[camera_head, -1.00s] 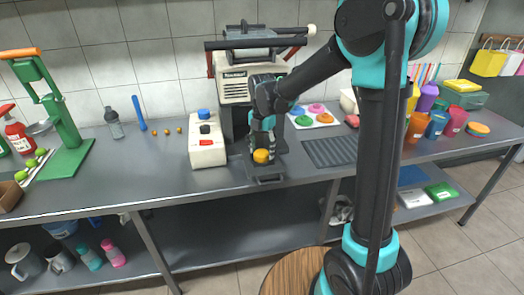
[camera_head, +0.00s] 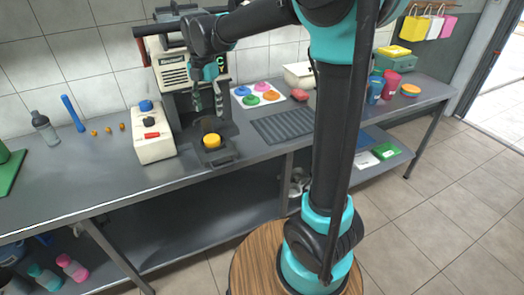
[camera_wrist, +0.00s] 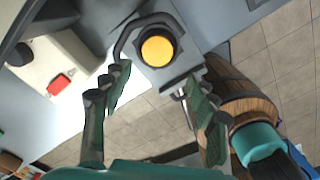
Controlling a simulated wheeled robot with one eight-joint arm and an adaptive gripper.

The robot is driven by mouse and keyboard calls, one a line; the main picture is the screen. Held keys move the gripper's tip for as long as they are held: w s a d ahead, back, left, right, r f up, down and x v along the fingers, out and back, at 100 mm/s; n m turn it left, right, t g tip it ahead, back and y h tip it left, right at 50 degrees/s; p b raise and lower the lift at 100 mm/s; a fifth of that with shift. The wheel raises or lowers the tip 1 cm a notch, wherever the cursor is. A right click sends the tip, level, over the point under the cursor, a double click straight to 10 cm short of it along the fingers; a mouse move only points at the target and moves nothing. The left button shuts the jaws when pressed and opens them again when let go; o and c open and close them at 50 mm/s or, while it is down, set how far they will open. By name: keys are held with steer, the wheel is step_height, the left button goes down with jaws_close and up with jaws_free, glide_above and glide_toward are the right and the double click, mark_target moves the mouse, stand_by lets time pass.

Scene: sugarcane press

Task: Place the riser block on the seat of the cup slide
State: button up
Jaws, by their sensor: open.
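The riser block (camera_head: 211,140) is a short yellow cylinder. It rests on the seat of the dark cup slide (camera_head: 226,160) in front of the press, near the counter's front edge. In the wrist view the round yellow top of the riser block (camera_wrist: 157,48) shows within the dark square seat of the cup slide (camera_wrist: 168,76). My gripper (camera_head: 208,106) is above and behind the block, clear of it. In the wrist view the two fingers of my gripper (camera_wrist: 160,88) are spread apart with nothing between them. The block's underside is hidden.
The press (camera_head: 175,75) stands behind the slide. A white control box (camera_head: 152,135) with a red switch and blue knob is close on the left. A ribbed dark mat (camera_head: 283,125) lies to the right. A palette of coloured discs (camera_head: 258,94) lies behind it.

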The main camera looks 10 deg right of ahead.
steer(key=s+d+f+m+t, duration=0.2)
steer(key=s+d+f+m, duration=0.6)
steer(key=d+m, duration=0.3)
steer(key=s+d+f+m+t, duration=0.2)
steer(key=s+d+f+m, duration=0.7)
steer(key=m, duration=0.9)
steer(key=s+d, duration=0.2)
steer(key=d, duration=0.1)
steer(key=shift+f+m, duration=0.2)
steer(key=shift+m, duration=0.1)
